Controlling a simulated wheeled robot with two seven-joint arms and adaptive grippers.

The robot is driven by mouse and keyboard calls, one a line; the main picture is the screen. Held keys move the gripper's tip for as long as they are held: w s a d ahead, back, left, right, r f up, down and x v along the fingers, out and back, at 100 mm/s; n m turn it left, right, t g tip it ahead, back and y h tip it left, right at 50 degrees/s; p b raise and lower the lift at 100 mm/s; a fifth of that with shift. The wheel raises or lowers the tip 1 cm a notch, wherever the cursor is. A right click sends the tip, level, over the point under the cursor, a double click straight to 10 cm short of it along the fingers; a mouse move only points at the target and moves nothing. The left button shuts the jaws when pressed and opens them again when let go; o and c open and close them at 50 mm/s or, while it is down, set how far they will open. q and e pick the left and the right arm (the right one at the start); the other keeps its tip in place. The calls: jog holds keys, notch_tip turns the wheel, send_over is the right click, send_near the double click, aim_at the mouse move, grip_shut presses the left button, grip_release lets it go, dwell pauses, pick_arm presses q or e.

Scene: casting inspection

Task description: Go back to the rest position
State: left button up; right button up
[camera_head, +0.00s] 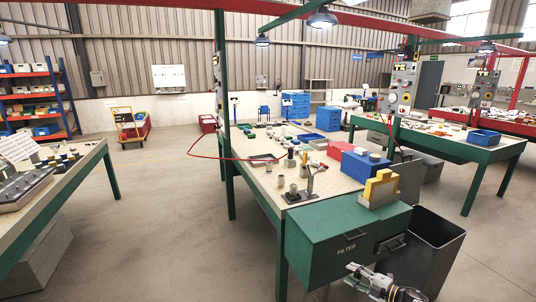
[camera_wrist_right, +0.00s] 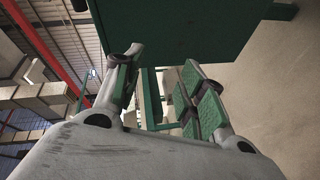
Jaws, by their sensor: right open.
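My right gripper (camera_head: 362,280) is at the bottom of the head view, low in front of the green box marked FILTER (camera_head: 322,262) and beside a dark bin. In the right wrist view my right gripper (camera_wrist_right: 163,62) has its two fingers spread apart, with green pads and nothing held between them. The green panel (camera_wrist_right: 180,28) fills the top of that view beyond the fingertips. My left gripper does not show in either view.
The dark open bin (camera_head: 455,238) stands right of the green box. A yellow part (camera_head: 381,184) sits on top of the box. The workbench (camera_head: 255,185) behind carries several castings and trays. Another bench (camera_head: 75,170) stands at left, with open floor (camera_head: 170,215) between.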

jog(key=s+d+f+m+g+h, duration=0.1)
jog(key=s+f+m+h, duration=0.5)
jog(key=s+f, duration=0.75)
jog(key=s+d+f+m+g+h, duration=0.1)
jog(key=s+f+m+h, duration=0.2)
jog(key=s+f+m, duration=1)
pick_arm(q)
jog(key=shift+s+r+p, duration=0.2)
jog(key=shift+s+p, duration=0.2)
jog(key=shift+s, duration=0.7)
pick_arm(e)
jog(key=s+a+f+g+h, duration=0.1)
jog(key=s+f+g, duration=0.1)
jog(key=s+f, duration=0.4)
jog(key=s+a+f+m+g+h, duration=0.1)
jog(key=s+f+g, duration=0.2)
jog(key=s, duration=1.4)
jog(key=s+a+f+g, duration=0.2)
jog(key=s+f+g, duration=0.1)
jog(key=s+f, duration=0.6)
jog(key=s, duration=0.3)
jog(key=shift+m+h, duration=0.3)
jog(key=shift+h, duration=0.1)
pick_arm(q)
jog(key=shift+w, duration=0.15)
pick_arm(e)
jog(key=shift+w, duration=0.1)
